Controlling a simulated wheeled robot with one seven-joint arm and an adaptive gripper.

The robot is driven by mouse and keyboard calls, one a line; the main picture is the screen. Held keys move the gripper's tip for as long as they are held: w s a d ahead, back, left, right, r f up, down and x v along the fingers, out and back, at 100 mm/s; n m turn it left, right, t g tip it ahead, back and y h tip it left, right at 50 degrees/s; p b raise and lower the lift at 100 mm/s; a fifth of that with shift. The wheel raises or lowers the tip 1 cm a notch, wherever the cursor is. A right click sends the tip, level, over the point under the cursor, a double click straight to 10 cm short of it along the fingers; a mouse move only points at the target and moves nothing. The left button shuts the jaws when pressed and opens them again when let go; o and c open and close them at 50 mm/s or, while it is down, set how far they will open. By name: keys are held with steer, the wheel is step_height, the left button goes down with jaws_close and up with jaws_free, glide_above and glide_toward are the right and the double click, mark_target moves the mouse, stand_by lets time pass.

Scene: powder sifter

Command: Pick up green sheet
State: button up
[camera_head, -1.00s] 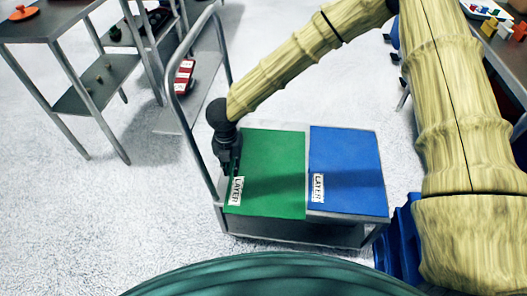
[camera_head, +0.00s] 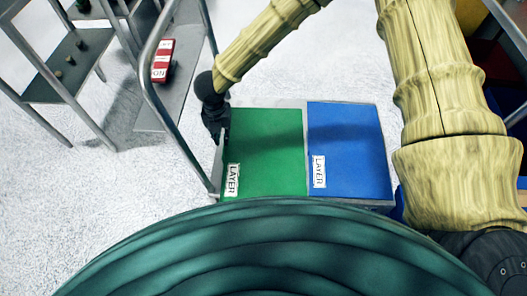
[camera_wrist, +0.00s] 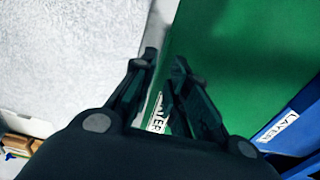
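The green sheet (camera_head: 265,150) lies flat on the left half of a cart top, with a white "LAYER" label (camera_head: 232,180) near its front left corner. My gripper (camera_head: 221,135) is at the left edge of the sheet. In the wrist view, my gripper's fingertips (camera_wrist: 165,62) are a little apart, with a gap between them. The green sheet (camera_wrist: 240,55) extends to their right, and part of its label (camera_wrist: 157,112) shows between the fingers. No sheet material is clearly pinched. Whether the fingers touch the sheet cannot be told.
A blue sheet (camera_head: 345,150) with its own label lies right of the green one. The cart's metal handle rail (camera_head: 148,75) rises close to my gripper on the left. A red and white box (camera_head: 162,60) and metal shelving (camera_head: 50,75) stand further left.

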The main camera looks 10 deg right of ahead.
steer(key=shift+s+f+b, duration=0.2)
steer(key=shift+f+b, duration=0.05)
steer(key=shift+f, duration=0.65)
steer(key=shift+s+f+b, duration=0.15)
steer(key=shift+f+b, duration=0.05)
steer(key=shift+f, duration=0.7)
steer(key=shift+s+f+b, duration=0.2)
steer(key=shift+f+b, duration=0.05)
steer(key=shift+f, duration=0.65)
jaws_close()
